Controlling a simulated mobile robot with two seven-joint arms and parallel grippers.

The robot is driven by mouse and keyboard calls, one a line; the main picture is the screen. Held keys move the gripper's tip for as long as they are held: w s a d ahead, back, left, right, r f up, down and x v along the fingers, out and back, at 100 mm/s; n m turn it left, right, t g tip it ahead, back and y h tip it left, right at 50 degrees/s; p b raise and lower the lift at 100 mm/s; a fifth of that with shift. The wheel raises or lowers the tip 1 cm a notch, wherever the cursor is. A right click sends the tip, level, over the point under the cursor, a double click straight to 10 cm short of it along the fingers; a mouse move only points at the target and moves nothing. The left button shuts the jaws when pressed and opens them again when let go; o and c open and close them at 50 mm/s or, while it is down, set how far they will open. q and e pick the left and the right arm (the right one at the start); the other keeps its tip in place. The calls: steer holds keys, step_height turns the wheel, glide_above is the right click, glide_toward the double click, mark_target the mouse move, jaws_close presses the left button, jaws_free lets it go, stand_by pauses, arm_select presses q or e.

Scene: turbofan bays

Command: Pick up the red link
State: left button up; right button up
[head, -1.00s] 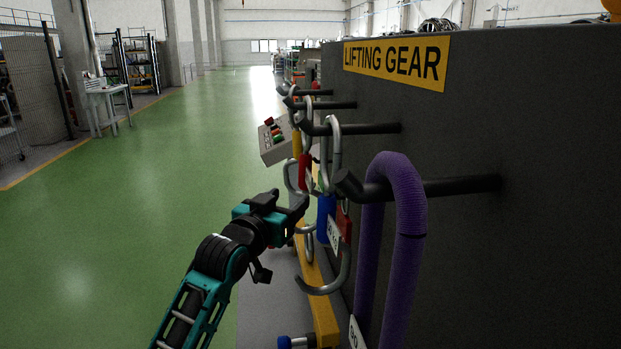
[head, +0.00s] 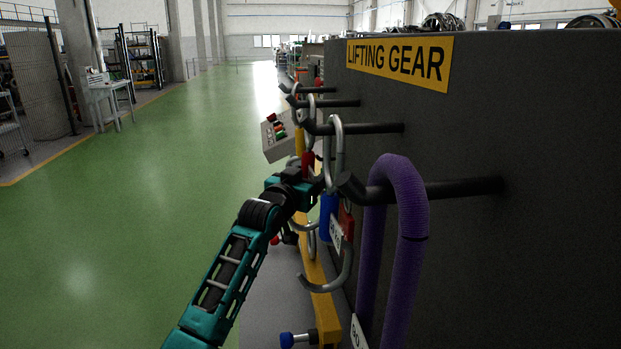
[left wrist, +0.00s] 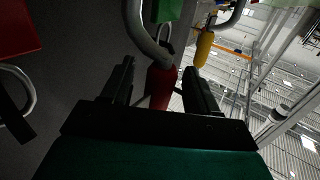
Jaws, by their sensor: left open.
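The red link (head: 308,160) hangs among the lifting gear on the rack pegs, with only a small part showing above my left gripper in the head view. In the left wrist view the red link (left wrist: 161,86) is a red sleeve on a grey metal hook, lying between my two fingers. My left gripper (left wrist: 159,68) is open around it, with a dark gap to the finger on the left side. In the head view my left gripper (head: 318,182) is at the hanging gear, its fingertips partly hidden. My right gripper is not in view.
A purple sling (head: 405,215) hangs on the nearest peg. A blue-sleeved link (head: 328,218) and a hook with a red sleeve (head: 346,222) hang close to the right. A yellow-sleeved link (left wrist: 204,49) is beside my finger. The green floor (head: 130,210) at left is clear.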

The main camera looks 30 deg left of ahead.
arm_select(q)
jaws_close()
stand_by(0.6)
steer(key=shift+r, duration=0.15)
